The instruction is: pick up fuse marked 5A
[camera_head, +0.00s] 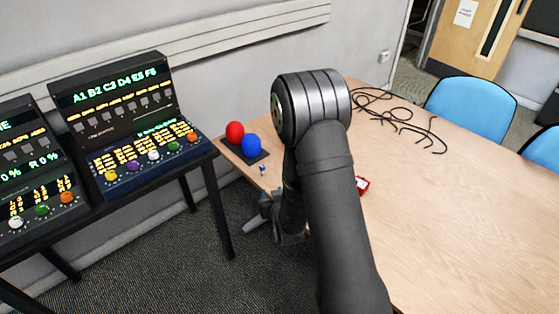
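No marking reading 5A can be made out in the head view. A very small blue and white item (263,170) stands on the table near its left edge, left of my arm; it is too small to identify. A small red item with some white (362,184) lies just right of my arm, partly hidden behind it. My arm rises from the bottom and bends at the top. Its far end, seemingly my gripper (262,222), hangs low at the table's left edge, dark and partly hidden by the arm. Its fingers are not clear, and I see nothing held.
A red ball (235,132) and a blue ball (252,145) sit on a dark mat (230,151). Black cables (395,112) lie at the table's back. Control panels (130,120) stand left on a black table. The wooden table's right side (460,210) is clear. Blue chairs (470,108) stand beyond.

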